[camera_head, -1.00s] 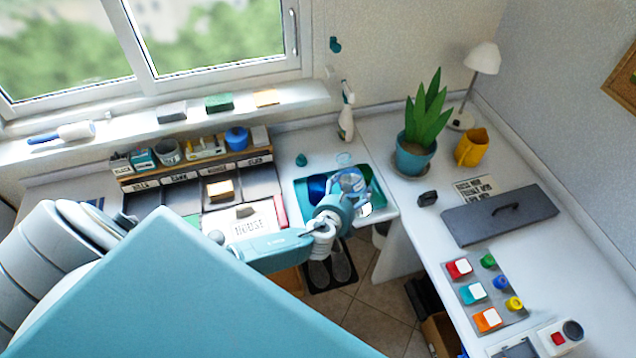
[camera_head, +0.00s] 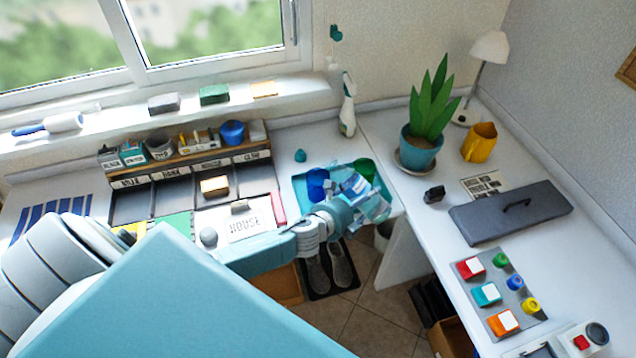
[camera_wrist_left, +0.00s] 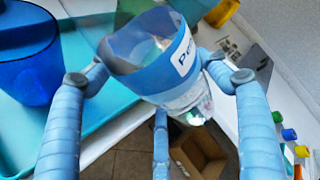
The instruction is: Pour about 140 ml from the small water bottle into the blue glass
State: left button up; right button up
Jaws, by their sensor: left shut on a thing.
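The small water bottle, clear with a blue band and a white label, is held in my left gripper (camera_head: 352,200). In the head view the bottle (camera_head: 374,208) looks tilted over the tray's right front side; its mouth is hard to make out. In the left wrist view the bottle (camera_wrist_left: 165,75) lies between my blue fingers, which are shut on it. The blue glass (camera_head: 316,184) stands on the teal tray, left of my gripper and apart from the bottle. It shows at the left of the left wrist view (camera_wrist_left: 28,65). My right gripper is not in view.
The teal tray (camera_head: 299,193) also holds a green glass (camera_head: 365,168), close behind the bottle. A white spray bottle (camera_head: 347,110) stands behind. The counter's front edge and the floor lie below my gripper.

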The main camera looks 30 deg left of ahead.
pick_arm(q)
jog(key=d+f+n+h+b, duration=0.1)
jog(key=b, duration=0.1)
jog(key=shift+d+f+b, duration=0.1)
jog(key=shift+f+b, duration=0.2)
jog(key=shift+f, duration=0.1)
jog(key=shift+w+d+r+n+p, duration=0.1)
jog(key=shift+r+n+p, duration=0.1)
jog(key=shift+r, duration=0.25)
jog(key=shift+w+d+r+n+p, duration=0.1)
jog(key=shift+r+n+p, duration=0.1)
jog(key=shift+r, duration=0.2)
jog(key=shift+d+r+h, duration=0.1)
jog(key=shift+r+h, duration=0.15)
jog(key=shift+h, duration=0.15)
jog(key=shift+s+d+r+n+t, duration=0.1)
jog(key=shift+n+t, duration=0.2)
jog(key=shift+r+n, duration=0.3)
jog(key=shift+r, duration=0.2)
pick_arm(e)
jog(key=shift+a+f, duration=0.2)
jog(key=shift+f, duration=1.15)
pick_arm(q)
jog(key=shift+a+r+h, duration=0.2)
jog(key=shift+r+h, duration=0.2)
jog(key=shift+r, duration=0.05)
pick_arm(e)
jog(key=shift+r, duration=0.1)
